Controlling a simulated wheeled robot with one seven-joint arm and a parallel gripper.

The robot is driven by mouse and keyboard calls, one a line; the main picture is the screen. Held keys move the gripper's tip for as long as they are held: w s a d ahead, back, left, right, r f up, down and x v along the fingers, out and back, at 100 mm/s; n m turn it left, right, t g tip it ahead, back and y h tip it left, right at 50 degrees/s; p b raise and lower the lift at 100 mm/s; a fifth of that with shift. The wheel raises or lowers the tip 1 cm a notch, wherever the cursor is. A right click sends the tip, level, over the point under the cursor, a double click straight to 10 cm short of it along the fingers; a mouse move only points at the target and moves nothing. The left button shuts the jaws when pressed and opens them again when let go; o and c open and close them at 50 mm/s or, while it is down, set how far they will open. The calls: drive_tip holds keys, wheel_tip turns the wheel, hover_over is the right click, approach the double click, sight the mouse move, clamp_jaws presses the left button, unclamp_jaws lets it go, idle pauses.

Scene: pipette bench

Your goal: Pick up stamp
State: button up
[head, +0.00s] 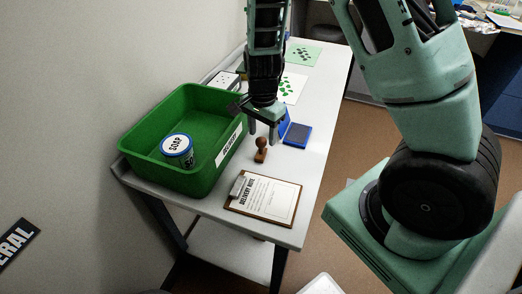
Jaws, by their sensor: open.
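The stamp (261,150) is a small brown wooden piece with a rounded knob. It stands upright on the white table (312,158), between the green bin and the blue ink pad (297,134). My gripper (263,132) points down just above and behind the stamp in the head view. Its fingers are apart, with nothing seen between them. I cannot tell the exact height gap between the fingertips and the stamp.
A green bin (150,124) holding a soap tub (177,147) stands left of the stamp. A clipboard with a delivery note (267,200) lies in front. A blue object (284,122) is partly hidden behind my gripper. Sheets with green prints (292,87) lie farther back.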

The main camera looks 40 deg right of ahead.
sight(261, 138)
wheel_tip(261, 138, down, 6)
drive_tip(key=shift+w+a+r, duration=0.1)
drive_tip(key=shift+w+r, duration=0.05)
drive_tip(key=shift+r, duration=0.05)
drive_tip(key=c, duration=1)
